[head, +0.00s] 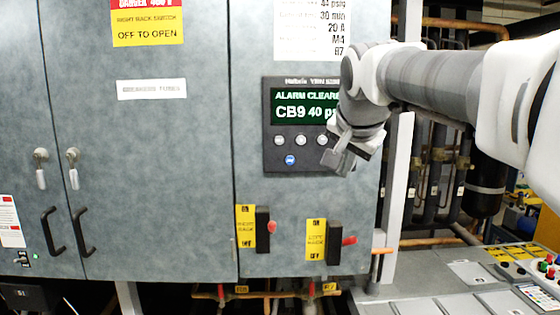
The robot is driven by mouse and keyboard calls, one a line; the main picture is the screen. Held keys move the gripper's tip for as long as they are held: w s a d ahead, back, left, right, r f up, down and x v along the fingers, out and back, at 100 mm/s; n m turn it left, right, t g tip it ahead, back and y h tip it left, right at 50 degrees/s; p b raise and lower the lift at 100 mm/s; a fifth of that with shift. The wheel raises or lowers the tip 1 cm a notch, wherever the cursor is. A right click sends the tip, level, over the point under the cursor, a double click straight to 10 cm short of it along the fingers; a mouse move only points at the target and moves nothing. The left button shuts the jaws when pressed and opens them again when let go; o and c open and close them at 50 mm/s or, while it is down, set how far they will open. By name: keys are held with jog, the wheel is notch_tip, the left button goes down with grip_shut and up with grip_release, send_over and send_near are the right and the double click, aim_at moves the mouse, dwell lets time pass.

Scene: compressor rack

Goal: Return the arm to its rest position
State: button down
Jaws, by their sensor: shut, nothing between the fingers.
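My gripper (338,159) is in front of the lower right corner of the controller panel (268,160) on the grey cabinet. It is shut and empty, with its fingers pointing down and to the left. My arm reaches in from the right edge and hides the panel's right part. The panel's green screen (300,106) reads "ALARM CLEARE…" and "CB9 40 ps…", with the ends hidden. Round buttons sit below the screen, one of them blue (290,160). I cannot tell whether the gripper touches the panel.
Black door handles (53,231) and key locks (41,155) are on the left doors. A grey console (440,290) with buttons stands at lower right. Pipes (433,170) run behind my arm.

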dwell(0.3)
jog(key=s+f+n+g, duration=0.1)
jog(key=s+f+n, duration=0.3)
jog(key=s+f, duration=0.6)
jog(key=s+f+n+g+y, duration=0.1)
jog(key=s+f+n, duration=0.3)
jog(key=s+f, duration=0.7)
jog(key=s+g, duration=0.1)
jog(key=s, duration=0.2)
jog(key=shift+s+f+n, duration=0.15)
jog(key=shift+s+n, duration=0.15)
jog(key=shift+s, duration=0.1)
jog(key=shift+a, duration=0.1)
